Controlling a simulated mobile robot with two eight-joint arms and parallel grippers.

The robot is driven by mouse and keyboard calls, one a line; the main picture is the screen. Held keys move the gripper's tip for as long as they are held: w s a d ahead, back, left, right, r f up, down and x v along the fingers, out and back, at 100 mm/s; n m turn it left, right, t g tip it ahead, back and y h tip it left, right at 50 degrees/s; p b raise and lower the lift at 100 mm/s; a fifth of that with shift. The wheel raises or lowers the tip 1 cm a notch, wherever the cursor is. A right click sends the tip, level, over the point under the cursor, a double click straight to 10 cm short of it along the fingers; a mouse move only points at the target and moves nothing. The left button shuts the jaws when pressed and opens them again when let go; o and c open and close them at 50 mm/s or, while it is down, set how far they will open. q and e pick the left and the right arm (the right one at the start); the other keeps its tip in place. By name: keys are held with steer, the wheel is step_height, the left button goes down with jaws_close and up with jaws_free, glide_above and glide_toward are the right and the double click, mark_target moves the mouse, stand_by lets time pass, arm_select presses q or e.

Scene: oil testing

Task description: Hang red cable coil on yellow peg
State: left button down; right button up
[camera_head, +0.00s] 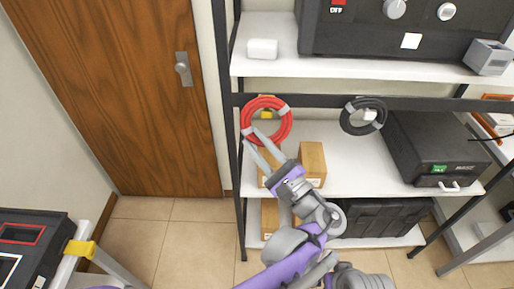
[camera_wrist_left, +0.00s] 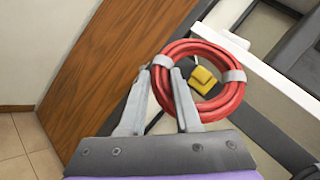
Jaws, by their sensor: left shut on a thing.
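The red cable coil (camera_head: 266,137) with grey ties is held up in front of the shelf rack in the head view. My left gripper (camera_head: 264,142) is shut on the lower left part of its ring. The coil (camera_wrist_left: 233,104) also shows in the left wrist view, with the fingers of my left gripper (camera_wrist_left: 162,90) at its left side. The yellow peg (camera_head: 266,114) shows through the coil's opening, and in the wrist view the peg (camera_wrist_left: 203,80) appears inside the ring. I cannot tell whether the coil is around the peg or only in front of it. My right gripper is not in view.
A black cable coil (camera_head: 363,116) hangs on the same dark rail (camera_head: 317,102) to the right. Cardboard boxes (camera_head: 312,163) stand on the shelf below. A black device (camera_head: 435,145) sits at the shelf's right. A wooden door (camera_head: 120,80) is at the left.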

arm_select(q)
steer(key=shift+w+f, duration=0.15)
steer(key=shift+w, duration=0.9)
steer(key=shift+w+f, duration=0.35)
steer(key=shift+w, duration=0.15)
steer(key=c, duration=0.5)
jaws_free()
steer(key=shift+f, duration=0.1)
